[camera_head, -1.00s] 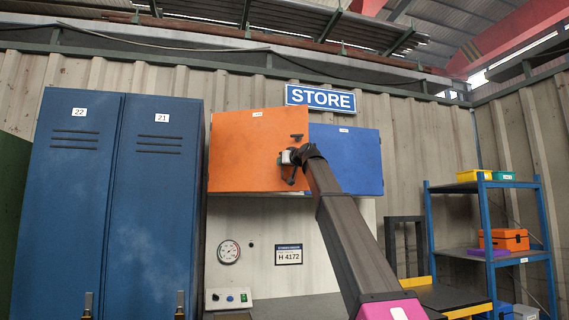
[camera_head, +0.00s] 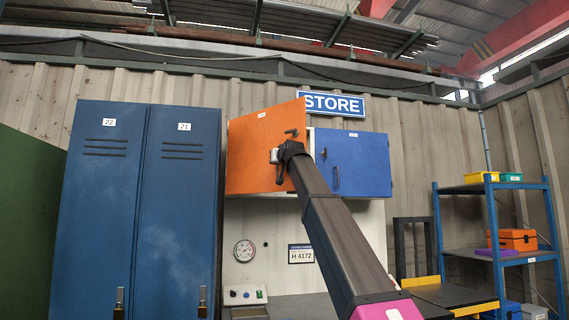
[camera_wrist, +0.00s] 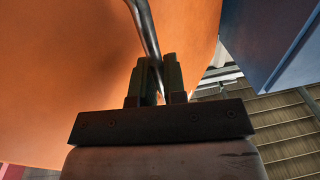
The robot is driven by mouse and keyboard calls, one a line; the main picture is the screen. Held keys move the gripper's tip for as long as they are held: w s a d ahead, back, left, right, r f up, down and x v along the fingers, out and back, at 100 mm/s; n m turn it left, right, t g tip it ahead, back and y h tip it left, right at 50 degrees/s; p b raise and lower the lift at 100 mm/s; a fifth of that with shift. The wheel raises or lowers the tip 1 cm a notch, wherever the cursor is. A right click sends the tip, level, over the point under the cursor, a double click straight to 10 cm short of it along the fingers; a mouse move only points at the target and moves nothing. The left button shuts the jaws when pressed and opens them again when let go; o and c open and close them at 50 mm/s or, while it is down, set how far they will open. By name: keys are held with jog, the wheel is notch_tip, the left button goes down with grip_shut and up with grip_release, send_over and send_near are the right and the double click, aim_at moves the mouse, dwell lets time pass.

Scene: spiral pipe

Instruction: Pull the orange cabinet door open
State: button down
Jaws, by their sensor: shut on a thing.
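The orange cabinet door (camera_head: 255,140) is on the left of the wall cabinet. It stands partly open, with its right edge swung out and a narrow gap showing beside the blue door (camera_head: 358,163). My gripper (camera_head: 279,160) is at the lower right of the orange door, partly hidden by my arm. In the wrist view the orange door (camera_wrist: 65,60) fills the left and middle. My gripper (camera_wrist: 157,75) is shut on the dark bar handle (camera_wrist: 145,28), which runs up between its fingers. The blue door stays shut.
Tall blue lockers (camera_head: 140,200) stand close on the left. A blue shelf rack (camera_head: 495,240) with bins is at the right. A worktop with a control box (camera_head: 245,295) lies below the cabinet. The STORE sign (camera_head: 333,104) hangs above, partly covered by the door.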

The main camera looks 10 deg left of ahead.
jog(key=s+a+m+h, duration=0.4)
jog(key=s+a+h, duration=0.2)
jog(key=a, duration=0.8)
jog(key=s+a+m+t+h, duration=0.1)
jog(key=s+a+m+h, duration=0.3)
jog(key=a, duration=1)
jog(key=shift+s+a+m+h, duration=0.3)
jog(key=shift+s+h, duration=1.1)
jog(key=shift+s, duration=0.85)
jog(key=shift+r, duration=0.1)
jog(key=c, duration=1.3)
grip_release()
jog(key=shift+a, duration=0.1)
jog(key=shift+o, duration=0.9)
jog(key=shift+s+a, duration=0.1)
jog(key=shift+a, duration=0.15)
jog(key=shift+c, duration=0.4)
jog(key=shift+d, duration=0.15)
